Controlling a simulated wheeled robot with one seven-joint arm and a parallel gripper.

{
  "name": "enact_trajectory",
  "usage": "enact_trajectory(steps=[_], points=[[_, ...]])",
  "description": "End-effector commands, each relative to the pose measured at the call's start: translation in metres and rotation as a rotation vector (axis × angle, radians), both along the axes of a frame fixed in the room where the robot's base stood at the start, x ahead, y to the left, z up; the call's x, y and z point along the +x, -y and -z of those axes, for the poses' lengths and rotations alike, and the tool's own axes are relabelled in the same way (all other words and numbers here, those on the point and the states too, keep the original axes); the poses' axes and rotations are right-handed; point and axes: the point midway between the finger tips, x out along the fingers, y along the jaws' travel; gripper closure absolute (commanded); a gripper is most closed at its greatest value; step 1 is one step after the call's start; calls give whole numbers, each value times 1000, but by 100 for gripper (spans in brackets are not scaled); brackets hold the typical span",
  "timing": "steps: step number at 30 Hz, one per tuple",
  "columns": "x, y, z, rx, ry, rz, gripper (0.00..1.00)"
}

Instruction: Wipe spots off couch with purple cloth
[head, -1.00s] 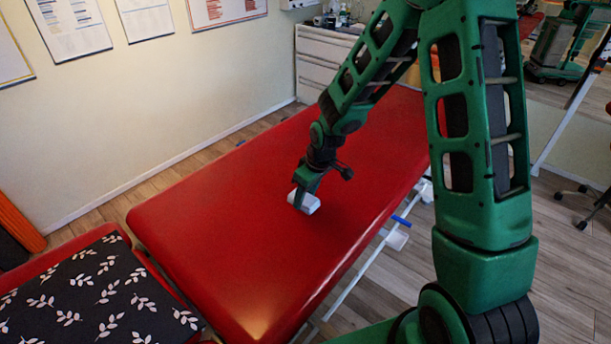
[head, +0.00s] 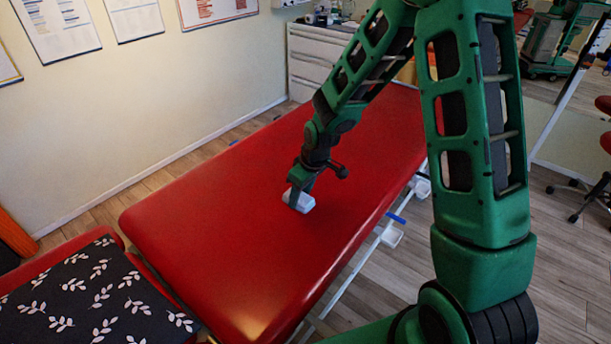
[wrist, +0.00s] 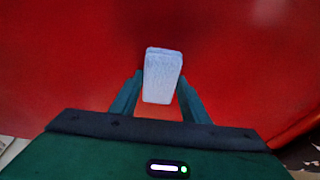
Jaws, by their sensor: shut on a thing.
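The couch (head: 215,255) has a smooth red top that fills the middle of the head view. My gripper (head: 300,187) is over the middle of the couch top, pointing down. It is shut on a folded cloth (head: 299,203), which looks pale bluish-white rather than purple. In the wrist view the cloth (wrist: 163,80) sits between the two fingers as a small block, with the red couch behind it. The cloth is at or just above the couch surface; I cannot tell if it touches. I can make out no clear spots on the red top.
A black cushion with white leaves (head: 90,295) lies at the couch's near left end. White drawers (head: 315,60) stand at the far end, by the wall. A red stool (head: 600,150) is at the right. The couch top around the cloth is clear.

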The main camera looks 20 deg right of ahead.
Motion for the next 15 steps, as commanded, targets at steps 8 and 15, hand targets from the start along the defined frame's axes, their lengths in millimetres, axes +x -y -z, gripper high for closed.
enact_trajectory(steps=[8,15], points=[[1,9,-31,1,2,13,76],[1,12,-53,0,3,17,76]])
